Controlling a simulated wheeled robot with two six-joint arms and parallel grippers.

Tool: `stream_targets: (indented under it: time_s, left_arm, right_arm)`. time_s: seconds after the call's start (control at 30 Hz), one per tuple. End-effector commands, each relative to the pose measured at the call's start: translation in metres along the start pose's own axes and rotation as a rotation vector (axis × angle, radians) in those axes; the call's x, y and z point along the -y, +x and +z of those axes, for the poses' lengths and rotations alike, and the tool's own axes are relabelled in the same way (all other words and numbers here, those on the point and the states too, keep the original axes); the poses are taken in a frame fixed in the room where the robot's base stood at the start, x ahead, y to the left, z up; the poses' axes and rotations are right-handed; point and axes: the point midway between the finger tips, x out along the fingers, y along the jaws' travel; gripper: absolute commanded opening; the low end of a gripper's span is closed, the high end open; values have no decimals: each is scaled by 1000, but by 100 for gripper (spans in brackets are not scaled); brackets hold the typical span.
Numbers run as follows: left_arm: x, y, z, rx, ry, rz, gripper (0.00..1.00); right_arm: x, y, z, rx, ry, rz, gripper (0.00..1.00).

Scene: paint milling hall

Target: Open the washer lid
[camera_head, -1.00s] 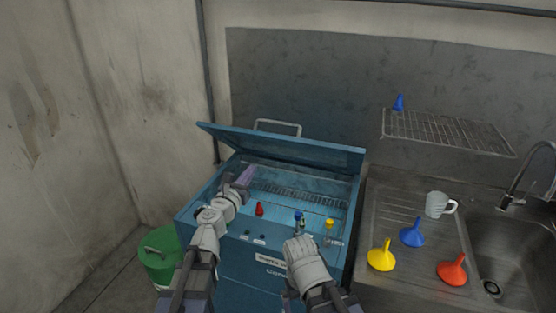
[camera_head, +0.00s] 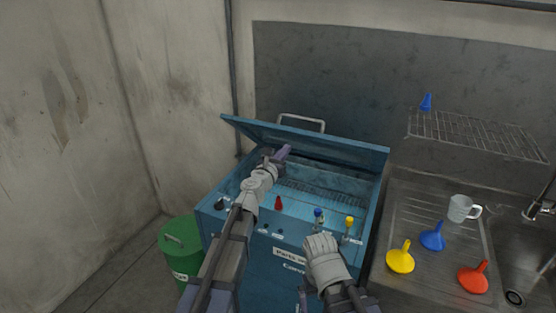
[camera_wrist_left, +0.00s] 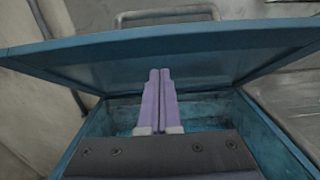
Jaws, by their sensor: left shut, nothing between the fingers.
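The blue washer (camera_head: 268,277) stands against the back wall. Its lid (camera_head: 335,146) is partly raised and slopes over the tub, with a metal handle (camera_head: 302,122) at its far side. My left gripper (camera_head: 284,152) is shut and empty, reaching over the tub to the lid. In the left wrist view its purple fingers (camera_wrist_left: 160,80) lie side by side in front of the lid's underside (camera_wrist_left: 215,65); I cannot tell whether they touch it. My right gripper (camera_head: 304,296) is low in front of the washer, its fingers mostly hidden behind its own wrist.
A red bottle (camera_head: 279,203), a blue-topped fitting (camera_head: 318,215) and a yellow-topped one (camera_head: 349,223) are along the washer's front. A green bin (camera_head: 180,240) stands at left. At right, a sink counter (camera_head: 402,212) holds funnels and a cup (camera_head: 461,208), below a wire rack (camera_head: 470,134).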

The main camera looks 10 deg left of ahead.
Motion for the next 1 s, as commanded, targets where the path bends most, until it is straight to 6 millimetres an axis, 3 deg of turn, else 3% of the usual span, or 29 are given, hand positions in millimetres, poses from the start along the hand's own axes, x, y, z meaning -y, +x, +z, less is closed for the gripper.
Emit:
stream_targets:
  time_s: [0.03,0.2,0.73,1.0]
  left_arm:
    - [-1,10,16,0,0,0,0]
    - [0,23,28,0,0,-1,0]
    - [0,28,33,0,0,-1,0]
    - [0,59,69,0,0,-1,0]
  right_arm:
    - [-2,-16,1,0,0,0,100]
    - [-3,-28,2,0,0,0,100]
    - [-3,-34,2,0,0,0,100]
    - [-7,-69,4,0,-1,0,100]
